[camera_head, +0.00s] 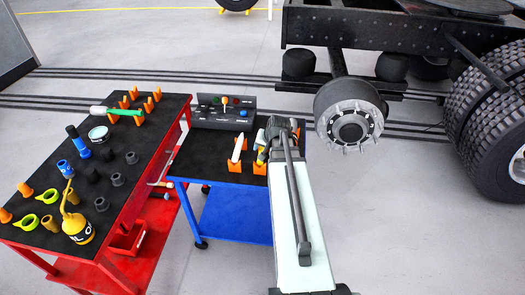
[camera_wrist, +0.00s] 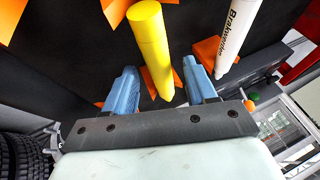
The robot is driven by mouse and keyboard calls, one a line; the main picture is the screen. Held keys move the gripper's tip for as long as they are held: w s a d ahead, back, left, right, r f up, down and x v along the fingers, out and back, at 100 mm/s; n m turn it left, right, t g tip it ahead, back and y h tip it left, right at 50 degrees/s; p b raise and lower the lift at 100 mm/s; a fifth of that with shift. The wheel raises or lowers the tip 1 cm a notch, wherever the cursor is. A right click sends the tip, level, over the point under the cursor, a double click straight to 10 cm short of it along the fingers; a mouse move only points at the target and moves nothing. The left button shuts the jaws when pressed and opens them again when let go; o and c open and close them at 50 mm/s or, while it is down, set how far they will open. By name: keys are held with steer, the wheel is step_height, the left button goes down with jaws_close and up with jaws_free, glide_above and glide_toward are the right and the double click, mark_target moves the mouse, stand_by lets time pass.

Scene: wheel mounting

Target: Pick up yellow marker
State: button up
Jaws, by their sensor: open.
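The yellow marker (camera_wrist: 150,35) is a thick yellow cylinder with a pointed lower end in the wrist view. My gripper (camera_wrist: 161,68) is open, with one blue finger on each side of the marker's lower part in the picture. Gaps show between the marker and both fingers, and I cannot tell how deep it sits between them. In the head view my gripper (camera_head: 275,128) is over the blue cart (camera_head: 222,173), and my arm hides most of the marker.
The red cart (camera_head: 130,195) with bottles and sockets is left. A wheel hub (camera_head: 348,125) is right of my arm.

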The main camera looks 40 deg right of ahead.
steer(key=shift+w+f, duration=0.15)
steer(key=shift+f, duration=0.1)
steer(key=shift+c, duration=0.3)
jaws_close()
